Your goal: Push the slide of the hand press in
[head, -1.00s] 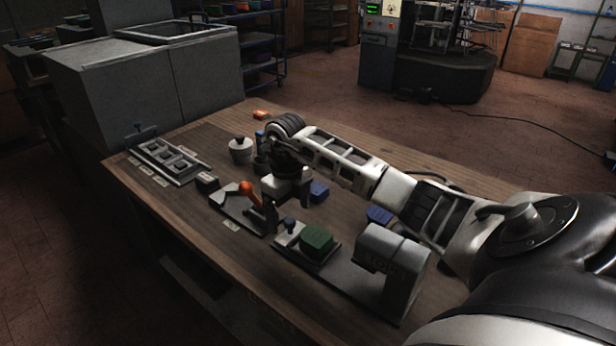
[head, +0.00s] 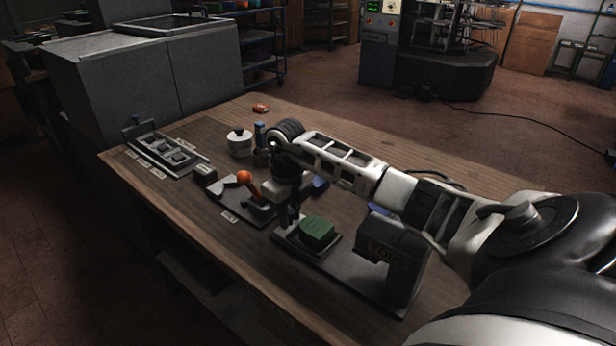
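The hand press (head: 392,252) stands at the front right of the table, with lettering on its dark head. Its base runs left to the slide (head: 298,245), which carries a green block (head: 317,232). The slide sits out to the left, clear of the press head. My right gripper (head: 291,218) points down at the slide's left end, beside the green block. It covers the small knob there, and I cannot tell whether it touches it. Its fingers are dark and small, so their opening is unclear. My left gripper is out of view.
A fixture with an orange ball lever (head: 245,177) stands just left of my gripper. Further left are a slotted tray (head: 165,153) and a white lidded pot (head: 240,143). Blue blocks (head: 320,185) lie partly hidden behind my arm. The table's front edge is clear.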

